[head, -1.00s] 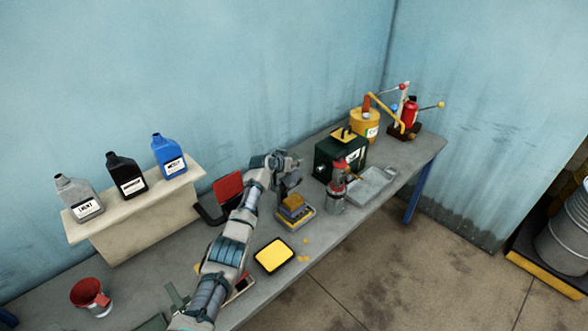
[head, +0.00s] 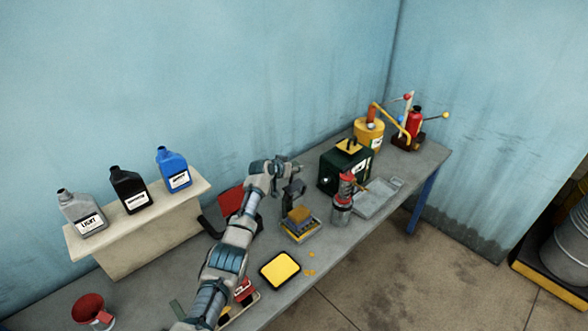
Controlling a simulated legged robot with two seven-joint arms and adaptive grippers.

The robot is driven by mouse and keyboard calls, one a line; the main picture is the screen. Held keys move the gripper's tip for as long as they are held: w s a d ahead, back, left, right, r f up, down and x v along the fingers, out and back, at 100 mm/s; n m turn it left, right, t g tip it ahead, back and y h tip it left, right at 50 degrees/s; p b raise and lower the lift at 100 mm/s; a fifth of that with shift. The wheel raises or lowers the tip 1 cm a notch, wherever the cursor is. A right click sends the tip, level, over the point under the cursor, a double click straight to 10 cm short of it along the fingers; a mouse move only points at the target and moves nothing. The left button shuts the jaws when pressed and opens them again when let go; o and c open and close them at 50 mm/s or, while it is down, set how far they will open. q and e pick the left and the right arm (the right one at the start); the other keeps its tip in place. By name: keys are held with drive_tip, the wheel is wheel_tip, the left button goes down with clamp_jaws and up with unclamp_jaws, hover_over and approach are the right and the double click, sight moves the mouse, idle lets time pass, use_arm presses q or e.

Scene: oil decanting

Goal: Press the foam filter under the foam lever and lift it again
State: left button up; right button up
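A small block with a greyish-yellow top (head: 299,214), perhaps the foam filter, sits on a low yellow-edged stand (head: 301,233) on the bench. The arm coming in from the lower left ends in my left gripper (head: 292,197), which points down just behind and above this block. I cannot tell whether it touches the block or whether its fingers are open. Nothing is visibly held. I cannot pick out the foam lever for certain; a stand with coloured ball-ended levers (head: 412,125) is at the bench's far end. My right gripper is not in view.
A dark tray with a yellow pad (head: 280,270) lies in front. A red-topped jar (head: 342,198), a green box (head: 343,168) and a grey tray (head: 376,197) stand farther right. Several bottles (head: 129,190) stand on a shelf at the left. A red cup (head: 91,308) is at lower left.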

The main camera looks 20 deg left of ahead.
use_arm(q)
drive_tip(key=shift+o, duration=0.2)
drive_tip(key=shift+w+a+f, duration=0.1)
drive_tip(key=shift+a+f, duration=0.05)
drive_tip(key=shift+a, duration=0.1)
drive_tip(key=shift+v, duration=0.85)
drive_tip(key=v, duration=1)
drive_tip(key=shift+a, duration=0.15)
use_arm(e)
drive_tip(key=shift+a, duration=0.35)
use_arm(q)
drive_tip(key=shift+f, duration=0.1)
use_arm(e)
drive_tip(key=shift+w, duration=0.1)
use_arm(q)
drive_tip(key=shift+f, duration=0.1)
